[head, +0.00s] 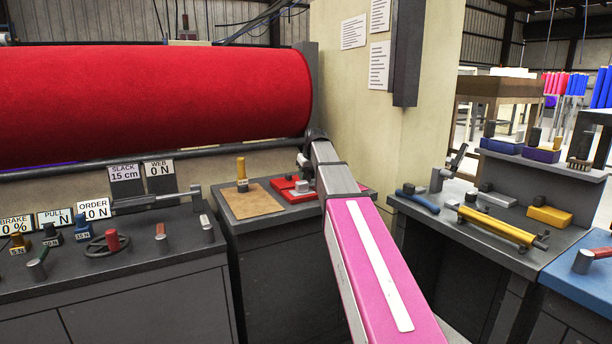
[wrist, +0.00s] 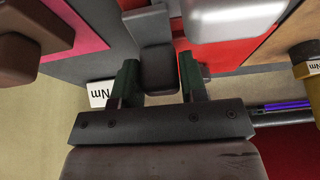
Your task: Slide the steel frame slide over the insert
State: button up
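A red plate (head: 282,192) lies on the dark cabinet top in the head view, with a small light-grey metal block (head: 302,187) on it. The block also shows as a silvery shape (wrist: 232,18) at the top of the wrist view. I cannot tell which part is the steel frame slide and which is the insert. My gripper (wrist: 160,80) has its two dark green fingers on either side of a dark grey block (wrist: 158,58). Whether they touch it is unclear. In the head view, my gripper (head: 304,162) is small and partly hidden by my arm, just above the red plate.
A brown board (head: 250,203) with a yellow-handled tool (head: 241,172) lies left of the red plate. A large red roll (head: 150,100) is behind. A control desk (head: 130,265) stands left, and a bench with a yellow roller (head: 495,226) stands right. A pale pillar (head: 350,110) rises behind my arm.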

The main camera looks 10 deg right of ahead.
jog(key=o, duration=0.3)
jog(key=shift+s, duration=0.1)
jog(key=v, duration=1)
jog(key=shift+s+r, duration=0.2)
jog(key=shift+r, duration=0.15)
